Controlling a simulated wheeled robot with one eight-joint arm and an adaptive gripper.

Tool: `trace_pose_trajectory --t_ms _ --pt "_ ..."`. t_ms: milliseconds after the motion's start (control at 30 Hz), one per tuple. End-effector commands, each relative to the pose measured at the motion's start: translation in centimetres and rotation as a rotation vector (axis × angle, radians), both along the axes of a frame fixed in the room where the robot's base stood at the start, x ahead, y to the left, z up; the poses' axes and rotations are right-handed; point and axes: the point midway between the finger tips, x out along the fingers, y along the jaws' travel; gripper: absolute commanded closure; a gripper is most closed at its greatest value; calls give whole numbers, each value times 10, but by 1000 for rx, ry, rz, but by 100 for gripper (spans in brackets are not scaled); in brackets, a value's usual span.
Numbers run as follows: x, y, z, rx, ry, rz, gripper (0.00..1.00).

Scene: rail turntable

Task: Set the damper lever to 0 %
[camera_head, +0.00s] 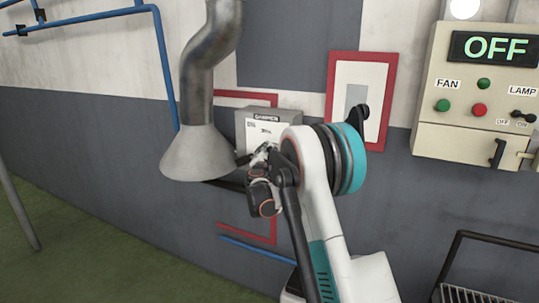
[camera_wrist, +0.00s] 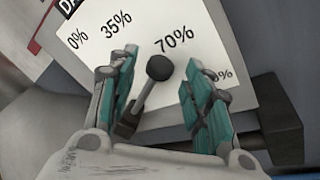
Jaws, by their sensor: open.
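The damper lever (camera_wrist: 147,88) has a dark round knob and stands between my fingers in the wrist view, pointing at the 70% mark. The scale plate (camera_wrist: 135,45) shows 0%, 35% and 70% from left to right. A further mark at its right is partly hidden by a finger. My gripper (camera_wrist: 160,68) is open, with one teal-padded finger on each side of the lever and a visible gap to the knob on both sides. In the head view the grey damper box (camera_head: 250,118) is on the wall, its lower part and the lever hidden behind my arm.
A metal duct with a flared hood (camera_head: 205,145) hangs just left of the damper box. A control panel (camera_head: 455,100) at the right reads OFF. A red-framed wall plate (camera_head: 345,75) is partly behind my arm. A dark railing (camera_head: 490,238) stands at the lower right.

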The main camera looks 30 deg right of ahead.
Motion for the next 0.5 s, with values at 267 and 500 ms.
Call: trace_pose_trajectory --t_ms 267,500 --pt "16 -12 0 0 0 0 54" --pt "17 -12 0 0 0 0 54"
